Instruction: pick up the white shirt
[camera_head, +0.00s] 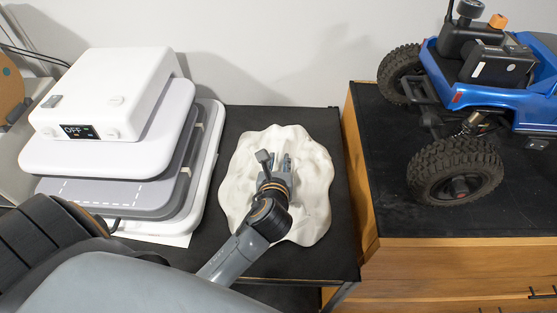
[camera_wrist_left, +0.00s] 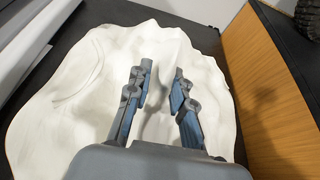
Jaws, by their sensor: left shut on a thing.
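The white shirt (camera_head: 313,195) lies crumpled in a rounded heap on the black table, right of the heat press. My left gripper (camera_head: 273,165) reaches down onto the middle of the shirt. In the left wrist view the shirt (camera_wrist_left: 70,110) fills much of the picture, and a raised fold of it stands between the two fingers of my left gripper (camera_wrist_left: 160,88). The fingers are shut on that fold, with the cloth bunched between them. The rest of the shirt still spreads on the table. My right gripper is not in view.
A white heat press (camera_head: 105,95) with a display reading OFF stands left of the shirt. A wooden cabinet (camera_head: 440,265) with a black top stands close on the right, carrying a blue RC crawler (camera_head: 480,100). Bare black table (camera_head: 250,118) shows behind the shirt.

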